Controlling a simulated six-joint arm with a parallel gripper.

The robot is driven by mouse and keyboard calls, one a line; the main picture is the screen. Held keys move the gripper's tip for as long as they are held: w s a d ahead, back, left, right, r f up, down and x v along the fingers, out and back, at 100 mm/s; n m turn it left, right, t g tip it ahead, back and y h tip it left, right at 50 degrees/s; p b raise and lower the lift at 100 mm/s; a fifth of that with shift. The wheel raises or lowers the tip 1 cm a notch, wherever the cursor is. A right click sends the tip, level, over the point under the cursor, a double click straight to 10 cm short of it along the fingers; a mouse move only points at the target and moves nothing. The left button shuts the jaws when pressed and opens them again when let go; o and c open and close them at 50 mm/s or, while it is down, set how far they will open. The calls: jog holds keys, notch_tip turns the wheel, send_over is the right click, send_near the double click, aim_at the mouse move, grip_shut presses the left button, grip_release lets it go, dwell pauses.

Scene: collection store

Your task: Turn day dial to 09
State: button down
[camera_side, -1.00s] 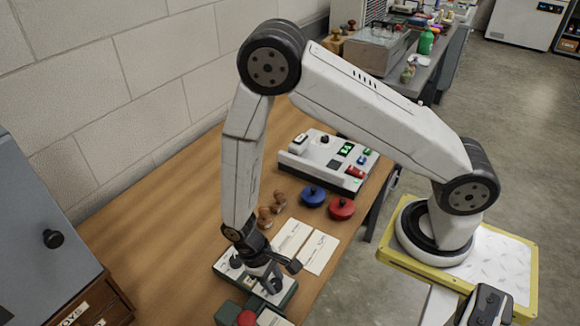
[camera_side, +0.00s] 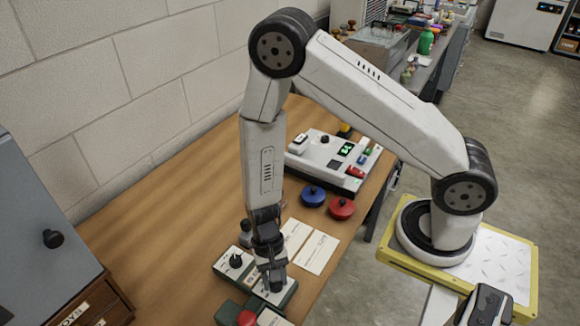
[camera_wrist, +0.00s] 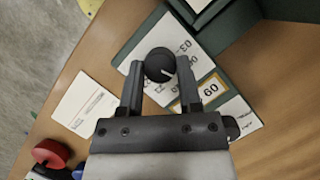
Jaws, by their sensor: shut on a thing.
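The day dial is a round black knob (camera_wrist: 160,64) on a white panel (camera_wrist: 137,51) set in a dark green device. In the wrist view its white pointer line points to the lower right. Printed numbers stand around it; 03 is readable at its upper right. A card framed in yellow (camera_wrist: 213,92) reads 09. My gripper (camera_wrist: 159,66) has one finger on each side of the knob and is shut on it. In the side view my gripper (camera_side: 272,286) reaches down onto the device and hides the knob.
A second black knob (camera_side: 235,260) sits left of my gripper. A red knob (camera_side: 246,318) is in front. White cards (camera_side: 316,252) lie on the table to the right. Blue (camera_side: 313,194) and red (camera_side: 342,207) round-handled pieces and a white control box (camera_side: 325,160) stand farther back.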

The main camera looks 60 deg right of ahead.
jog(key=shift+m, duration=0.3)
jog(key=shift+c, duration=1.4)
grip_release()
jog(key=shift+r, duration=0.1)
jog(key=v, duration=0.7)
jog(key=shift+d+r, duration=0.15)
jog(key=shift+r, duration=0.1)
jog(key=d+r+n+t+h, duration=0.2)
jog(key=d+r+n+t, duration=0.4)
jog(key=r, duration=0.8)
jog(key=shift+d+n+h, duration=0.4)
jog(key=shift+d+n, duration=0.8)
jog(key=shift+d, duration=1.05)
